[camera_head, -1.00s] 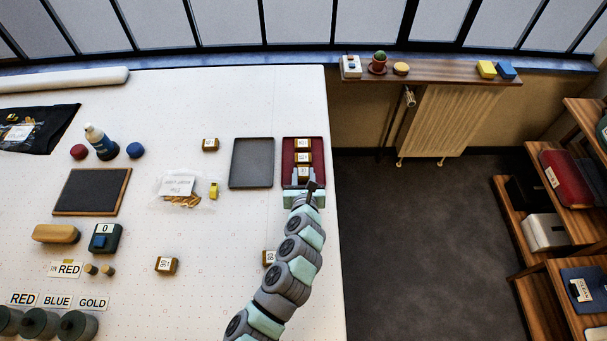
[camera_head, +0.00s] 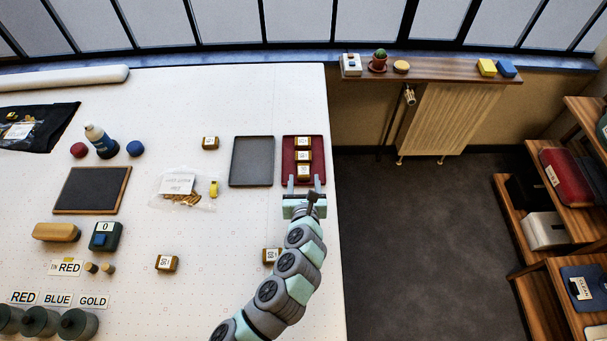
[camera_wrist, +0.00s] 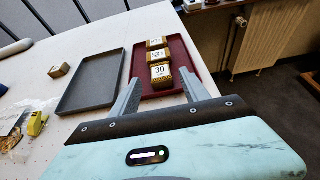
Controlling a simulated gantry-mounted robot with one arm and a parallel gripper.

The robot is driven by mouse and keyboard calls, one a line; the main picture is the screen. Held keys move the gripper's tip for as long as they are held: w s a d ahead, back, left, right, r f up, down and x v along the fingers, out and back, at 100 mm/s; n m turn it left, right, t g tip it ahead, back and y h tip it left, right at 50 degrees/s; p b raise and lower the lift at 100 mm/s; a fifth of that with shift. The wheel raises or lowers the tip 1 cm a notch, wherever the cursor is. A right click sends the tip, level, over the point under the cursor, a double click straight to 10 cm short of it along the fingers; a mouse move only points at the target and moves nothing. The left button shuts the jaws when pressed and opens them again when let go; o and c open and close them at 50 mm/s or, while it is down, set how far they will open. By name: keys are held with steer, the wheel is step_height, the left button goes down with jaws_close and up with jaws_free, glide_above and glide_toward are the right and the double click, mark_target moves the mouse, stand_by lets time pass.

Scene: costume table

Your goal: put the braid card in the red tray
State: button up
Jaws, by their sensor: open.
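The red tray (camera_head: 290,140) lies near the table's right edge and holds several braid cards in a column. The nearest card in it (camera_head: 303,172) is brown-gold with a white label, and it also shows in the wrist view (camera_wrist: 161,75). My gripper (camera_head: 304,182) is open and empty at the tray's near end, its fingertips just short of the nearest card. Other cards lie on the table: one left of the grey tray (camera_head: 210,143), one at the lower middle (camera_head: 166,263), and one beside my arm (camera_head: 270,255), partly hidden.
An empty grey tray (camera_head: 252,162) lies left of the red tray. A clear bag (camera_head: 180,187) and a yellow tape measure (camera_head: 213,188) lie further left. A dark board, a counter and labelled spools fill the left side. The table's right edge is close to my arm.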

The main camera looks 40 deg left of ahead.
steer(key=v, duration=0.7)
steer(key=shift+s+d, duration=0.1)
steer(key=shift+s, duration=0.05)
